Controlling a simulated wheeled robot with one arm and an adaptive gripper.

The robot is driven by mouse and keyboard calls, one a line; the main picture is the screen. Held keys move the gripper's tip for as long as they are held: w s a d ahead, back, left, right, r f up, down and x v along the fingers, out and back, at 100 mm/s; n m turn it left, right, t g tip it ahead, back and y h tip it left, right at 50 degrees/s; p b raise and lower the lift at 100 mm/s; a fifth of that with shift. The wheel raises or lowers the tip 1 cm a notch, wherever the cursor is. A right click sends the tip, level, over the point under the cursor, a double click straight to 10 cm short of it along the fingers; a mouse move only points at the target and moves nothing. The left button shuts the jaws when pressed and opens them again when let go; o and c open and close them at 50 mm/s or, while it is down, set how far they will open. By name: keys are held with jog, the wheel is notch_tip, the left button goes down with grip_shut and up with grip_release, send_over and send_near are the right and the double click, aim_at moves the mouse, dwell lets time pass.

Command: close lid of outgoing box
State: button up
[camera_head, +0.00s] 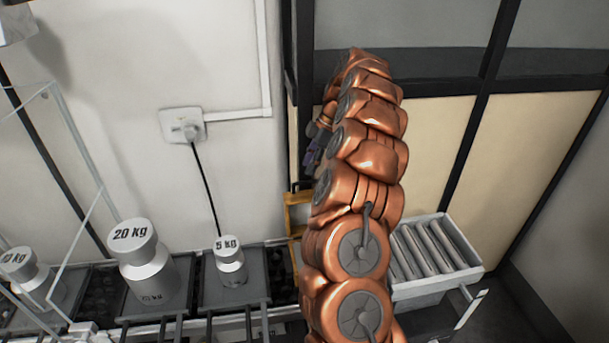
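A yellow-orange box (297,222), likely the outgoing box, shows in the head view just left of my copper arm. A raised upright panel with a dark upper edge is visible. My arm hides most of the box, so I cannot tell how far its lid stands open. My gripper (314,148) is partly visible beside the upper part of my arm, in the picture above the box and apart from it. Its fingers are small and dark, and I cannot see whether they are open or hold anything.
A 20 kg weight (146,262), a 5 kg weight (230,262) and another weight (32,277) stand on dark plates at left. A roller conveyor (432,252) lies right of my arm. A wall socket (184,126) has a hanging black cable. Dark-framed panels stand behind.

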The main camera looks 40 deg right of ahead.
jog(key=shift+p+x, duration=0.7)
jog(key=shift+x, duration=1.8)
grip_shut()
jog(key=shift+d, duration=0.1)
